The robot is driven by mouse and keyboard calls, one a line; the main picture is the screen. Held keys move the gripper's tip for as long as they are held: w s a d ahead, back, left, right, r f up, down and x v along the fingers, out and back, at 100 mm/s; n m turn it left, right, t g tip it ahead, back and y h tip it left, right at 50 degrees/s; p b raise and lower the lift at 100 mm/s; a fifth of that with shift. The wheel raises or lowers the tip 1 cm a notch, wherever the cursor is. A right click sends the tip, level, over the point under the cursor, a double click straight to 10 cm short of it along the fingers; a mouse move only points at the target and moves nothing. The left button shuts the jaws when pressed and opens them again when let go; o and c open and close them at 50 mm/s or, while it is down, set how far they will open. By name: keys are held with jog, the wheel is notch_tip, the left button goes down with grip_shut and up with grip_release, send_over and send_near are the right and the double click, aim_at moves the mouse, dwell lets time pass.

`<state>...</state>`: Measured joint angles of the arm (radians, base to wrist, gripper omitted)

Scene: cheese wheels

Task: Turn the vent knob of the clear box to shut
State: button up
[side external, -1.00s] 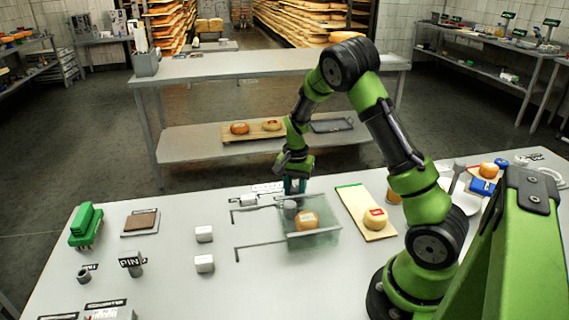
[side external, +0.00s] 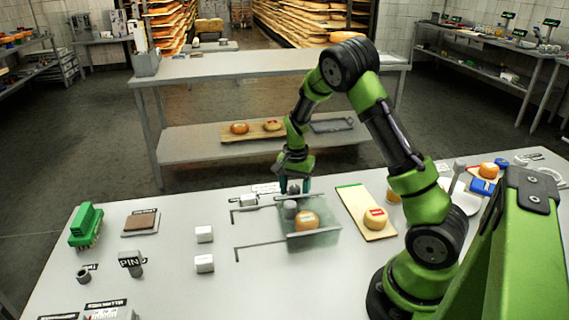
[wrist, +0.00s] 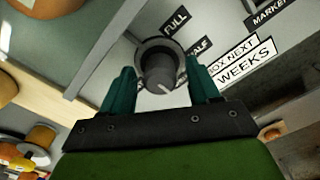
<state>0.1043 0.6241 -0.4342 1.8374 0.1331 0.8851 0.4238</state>
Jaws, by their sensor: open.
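The clear box (side external: 325,241) stands on the table in the side view, with an orange cheese wheel (side external: 307,221) in it. My gripper (side external: 296,187) is over the box's back edge, pointing down. A grey cylinder, apparently the vent knob (side external: 290,210), shows just below it. In the wrist view the dark round knob (wrist: 159,70) lies between the two teal fingers of my open gripper (wrist: 162,78), with a gap on each side. A pale pointer line on the knob points to the lower right of the picture. Labels FULL (wrist: 175,23) and HALF (wrist: 200,46) are beside it; no SHUT label is visible.
A board with a cheese wheel (side external: 375,218) lies right of the box. Grey rails (side external: 270,247) lie at its left, with two white blocks (side external: 204,233) farther left. A sign about weeks (wrist: 243,60) is near the knob.

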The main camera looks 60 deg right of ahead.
aim_at(295, 187)
notch_tip(295, 187, up, 17)
dwell(0.4)
jog(key=s+a+r+n+t+y, duration=0.1)
jog(key=s+a+r+n+t, duration=0.2)
jog(key=s+a+n, duration=0.3)
jog(key=s+a+r+n+t+y, duration=0.1)
jog(key=s+a+r+n+t, duration=0.2)
jog(key=a, duration=1.2)
jog(key=s+n+t, duration=0.1)
jog(key=s+n, duration=0.2)
jog(key=s, duration=0.2)
jog(key=shift+a, duration=0.2)
jog(key=shift+s, duration=0.1)
jog(key=shift+c, duration=0.2)
